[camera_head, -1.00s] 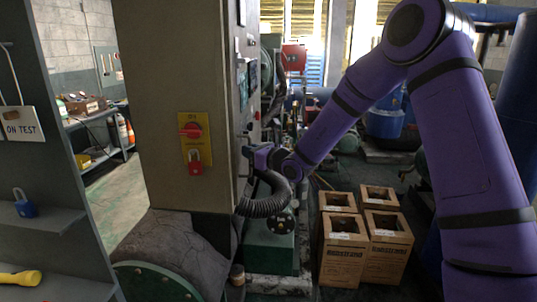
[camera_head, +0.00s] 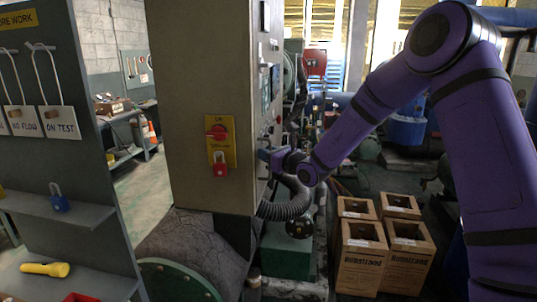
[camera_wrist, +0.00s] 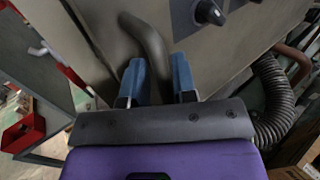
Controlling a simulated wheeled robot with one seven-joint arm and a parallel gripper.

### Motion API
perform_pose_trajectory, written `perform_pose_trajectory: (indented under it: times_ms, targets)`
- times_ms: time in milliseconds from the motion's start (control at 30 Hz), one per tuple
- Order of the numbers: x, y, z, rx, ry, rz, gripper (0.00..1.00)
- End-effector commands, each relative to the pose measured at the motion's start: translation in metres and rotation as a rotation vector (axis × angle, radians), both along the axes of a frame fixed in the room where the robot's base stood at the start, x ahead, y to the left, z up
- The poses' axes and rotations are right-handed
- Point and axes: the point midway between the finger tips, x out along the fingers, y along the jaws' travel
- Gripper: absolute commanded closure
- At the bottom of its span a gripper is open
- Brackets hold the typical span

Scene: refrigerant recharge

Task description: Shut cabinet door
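The tall grey-beige cabinet (camera_head: 200,110) stands left of centre in the head view. Its control face, seen at a steep angle, turns to the right. My gripper (camera_head: 266,156) is at that face, low down. In the wrist view, a panel of the cabinet (camera_wrist: 225,55) fills the upper part, with a dark curved handle (camera_wrist: 150,42). The two blue fingers of my gripper (camera_wrist: 158,82) stand apart, one on each side of the handle's lower end. I cannot tell whether they touch it. How far the door is open is not clear.
A yellow plate with a red switch (camera_head: 217,132) and a red padlock (camera_head: 220,166) is on the cabinet's side. A black corrugated hose (camera_head: 287,207) hangs below my gripper. Several cardboard boxes (camera_head: 362,258) stand right on the floor. A grey tag board (camera_head: 75,110) is at left.

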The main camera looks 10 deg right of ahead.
Motion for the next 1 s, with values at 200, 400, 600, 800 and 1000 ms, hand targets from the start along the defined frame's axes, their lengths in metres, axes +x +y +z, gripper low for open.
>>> perform_pose_trajectory:
  times_ms: [200, 400, 600, 800, 1000]
  targets:
    - [-0.006, 0.005, 0.001, 0.001, 0.0, 0.014, 0.63]
    - [-0.027, -0.015, 0.0, -0.001, 0.001, 0.007, 0.63]
    - [-0.057, -0.04, 0.0, 0.0, 0.001, 0.003, 0.63]
    - [-0.079, -0.058, 0.0, 0.001, 0.0, 0.001, 0.63]
    - [-0.087, -0.065, 0.0, 0.001, 0.0, 0.001, 0.63]
